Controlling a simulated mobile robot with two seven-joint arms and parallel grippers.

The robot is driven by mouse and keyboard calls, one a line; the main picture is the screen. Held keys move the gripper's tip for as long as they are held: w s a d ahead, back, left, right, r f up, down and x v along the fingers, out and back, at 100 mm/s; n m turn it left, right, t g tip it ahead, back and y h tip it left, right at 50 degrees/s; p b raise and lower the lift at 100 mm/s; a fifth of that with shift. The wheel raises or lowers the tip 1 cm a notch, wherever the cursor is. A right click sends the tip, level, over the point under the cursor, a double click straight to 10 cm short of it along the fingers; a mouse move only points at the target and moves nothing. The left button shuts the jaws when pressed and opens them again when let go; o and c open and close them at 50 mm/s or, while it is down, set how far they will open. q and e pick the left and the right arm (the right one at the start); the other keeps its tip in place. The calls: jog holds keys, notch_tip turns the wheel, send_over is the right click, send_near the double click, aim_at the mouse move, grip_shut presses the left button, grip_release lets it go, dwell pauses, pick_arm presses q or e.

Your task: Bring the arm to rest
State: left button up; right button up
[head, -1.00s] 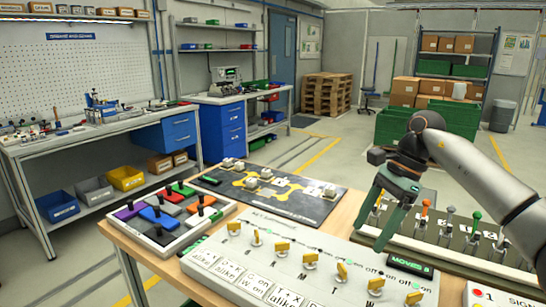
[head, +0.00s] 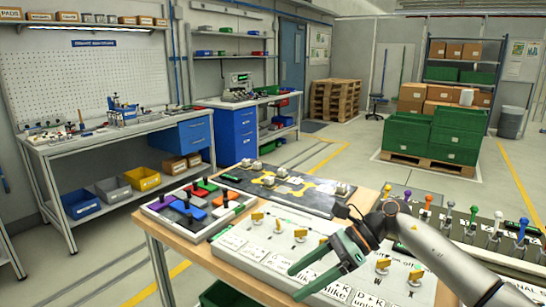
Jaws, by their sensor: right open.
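My right arm comes in from the lower right, and its right gripper (head: 294,283) is open with nothing between its two green fingers. The fingers point left and down over the white switch panel (head: 232,250) on the wooden table. Whether they touch the panel I cannot tell. The panel carries a row of yellow switches (head: 300,234) and printed cards along its front. The gripper and forearm hide part of the panel's middle and right. My left gripper is not in view.
On the table (head: 165,232) behind the panel lie a tray of coloured tiles (head: 156,219) and a dark puzzle board (head: 312,203). A board with coloured levers (head: 484,252) stands at the right. Green crates (head: 405,135) on a pallet stand farther back, with open floor before them.

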jog(key=s+a+m+t+y+p, duration=0.2)
jog(key=s+a+m+t+y, duration=0.3)
jog(key=a+m+y, duration=0.6)
jog(key=d+f+m+t+h+p, duration=0.1)
jog(key=d+f+m+t+h, duration=0.35)
jog(key=m, duration=0.55)
jog(key=s+d+f+m+t+h+p, duration=0.1)
jog(key=d+f+m+t+h, duration=0.35)
jog(key=m, duration=0.55)
jog(key=d+f+m+t+h+p, duration=0.1)
jog(key=d+f+m+t+h, duration=0.3)
jog(key=m, duration=0.5)
jog(key=s+d+f+m+g+h+p, duration=0.1)
jog(key=s+d+f+m+g+h, duration=0.2)
jog(key=s+f+m, duration=0.3)
jog(key=s+d+f+m+g+h+p, duration=0.1)
jog(key=s+d+f+m+g+h, duration=0.2)
jog(key=s, duration=0.9)
notch_tip(320, 180, down, 4)
jog(key=d+m, duration=0.2)
jog(key=m, duration=0.1)
jog(key=shift+s+d+r+g+h, duration=0.15)
jog(key=shift+d+g+h, duration=0.15)
jog(key=shift+d+g, duration=0.1)
